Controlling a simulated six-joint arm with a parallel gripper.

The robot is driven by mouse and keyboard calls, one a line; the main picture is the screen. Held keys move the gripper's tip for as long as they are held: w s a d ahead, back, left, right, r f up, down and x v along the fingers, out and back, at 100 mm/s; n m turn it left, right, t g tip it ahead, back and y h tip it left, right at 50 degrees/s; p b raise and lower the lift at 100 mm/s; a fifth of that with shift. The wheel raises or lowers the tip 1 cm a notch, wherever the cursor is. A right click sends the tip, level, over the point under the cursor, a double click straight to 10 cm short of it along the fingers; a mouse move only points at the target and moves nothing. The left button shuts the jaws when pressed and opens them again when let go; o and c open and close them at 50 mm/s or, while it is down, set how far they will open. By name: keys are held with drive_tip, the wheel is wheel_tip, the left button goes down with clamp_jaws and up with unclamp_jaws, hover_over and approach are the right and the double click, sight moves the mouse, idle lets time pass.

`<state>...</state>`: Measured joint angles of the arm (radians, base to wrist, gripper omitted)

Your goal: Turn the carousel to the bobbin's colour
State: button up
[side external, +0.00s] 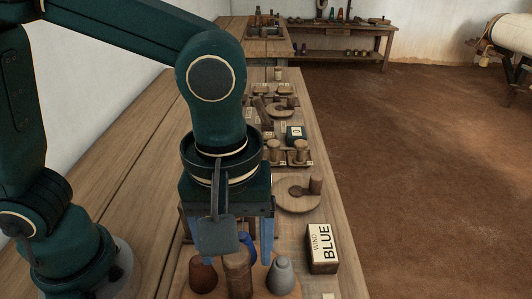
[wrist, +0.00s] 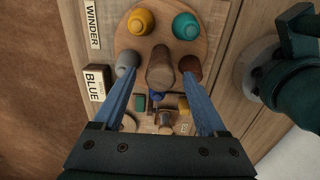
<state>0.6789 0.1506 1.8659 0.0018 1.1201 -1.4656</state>
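The carousel (wrist: 163,36) is a round wooden disc with coloured bobbin-like pieces around a wooden centre post (wrist: 160,67). Yellow (wrist: 141,21), teal (wrist: 186,26), grey (wrist: 126,62) and brown (wrist: 190,65) pieces show in the wrist view. A blue piece (side external: 247,246) shows behind the post in the side view, partly hidden. My gripper (wrist: 159,71) is open, with one blue finger on each side of the post. The grey and brown pieces lie near its fingertips. Contact with the post cannot be told. A card block (side external: 322,249) reads "WIND BLUE".
A "WINDER" label (wrist: 91,24) lies beside the carousel. Further along the bench stand a round wooden plate with a small cylinder (side external: 298,195), a tray with wooden spools (side external: 297,153) and a dark teal box (side external: 295,133). My arm hides part of the bench.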

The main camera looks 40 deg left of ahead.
drive_tip(key=shift+r, duration=2.5)
drive_tip(key=shift+a, duration=0.1)
